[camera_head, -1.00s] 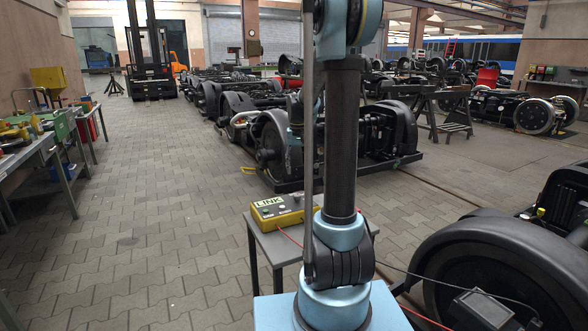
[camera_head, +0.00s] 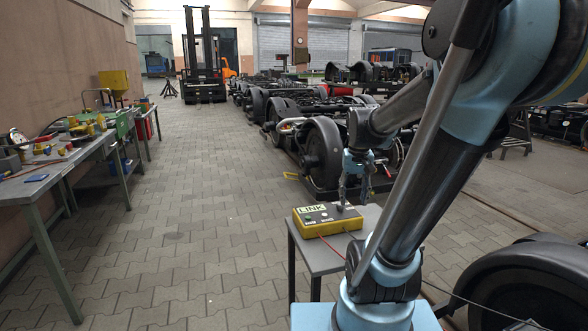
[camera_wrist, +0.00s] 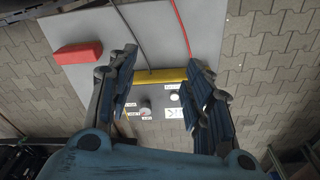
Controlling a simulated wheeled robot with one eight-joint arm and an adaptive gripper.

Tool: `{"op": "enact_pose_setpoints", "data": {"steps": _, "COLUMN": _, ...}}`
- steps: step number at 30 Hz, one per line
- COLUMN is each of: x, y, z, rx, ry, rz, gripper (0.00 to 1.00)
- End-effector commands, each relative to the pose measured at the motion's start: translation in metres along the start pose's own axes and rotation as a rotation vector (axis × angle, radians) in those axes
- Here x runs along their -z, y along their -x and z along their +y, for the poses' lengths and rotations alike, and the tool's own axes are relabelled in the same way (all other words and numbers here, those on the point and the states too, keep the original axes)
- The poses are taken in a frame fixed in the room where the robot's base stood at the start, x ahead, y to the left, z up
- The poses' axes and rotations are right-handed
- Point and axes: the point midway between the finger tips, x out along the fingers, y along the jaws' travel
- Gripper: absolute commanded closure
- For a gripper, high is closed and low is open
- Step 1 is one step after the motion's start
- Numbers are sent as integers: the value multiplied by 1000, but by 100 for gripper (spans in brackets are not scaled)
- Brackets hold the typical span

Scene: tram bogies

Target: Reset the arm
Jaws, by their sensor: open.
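My arm leans to the right in the head view, with its forearm reaching back down to the left. My gripper (camera_head: 355,198) hangs just above the yellow LINK box (camera_head: 318,228). It points down with its fingers apart, and nothing shows between them. In the wrist view the open gripper (camera_wrist: 163,62) straddles the view of the box's grey panel (camera_wrist: 152,105), which has knobs and labels. I cannot tell whether the fingertips touch the box.
The box stands on a small grey table (camera_head: 345,256); a red block (camera_wrist: 78,53) lies on it in the wrist view. A red and a dark cable run from the box. Bogies (camera_head: 320,150) stand behind, a workbench (camera_head: 55,165) left. The paved floor between is clear.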

Motion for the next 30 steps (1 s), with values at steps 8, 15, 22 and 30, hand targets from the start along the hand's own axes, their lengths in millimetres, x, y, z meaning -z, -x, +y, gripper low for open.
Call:
{"op": "enact_pose_setpoints", "data": {"steps": 8, "x": -65, "y": -18, "z": 2, "rx": 1, "ry": 23, "rz": 35, "gripper": 54}}
{"op": "enact_pose_setpoints", "data": {"steps": 15, "x": -112, "y": -43, "z": 3, "rx": 1, "ry": 42, "rz": 64, "gripper": 54}}
{"op": "enact_pose_setpoints", "data": {"steps": 22, "x": -138, "y": -62, "z": 4, "rx": 0, "ry": 55, "rz": 83, "gripper": 54}}
{"op": "enact_pose_setpoints", "data": {"steps": 30, "x": -143, "y": -67, "z": 4, "rx": 0, "ry": 57, "rz": 88, "gripper": 54}}
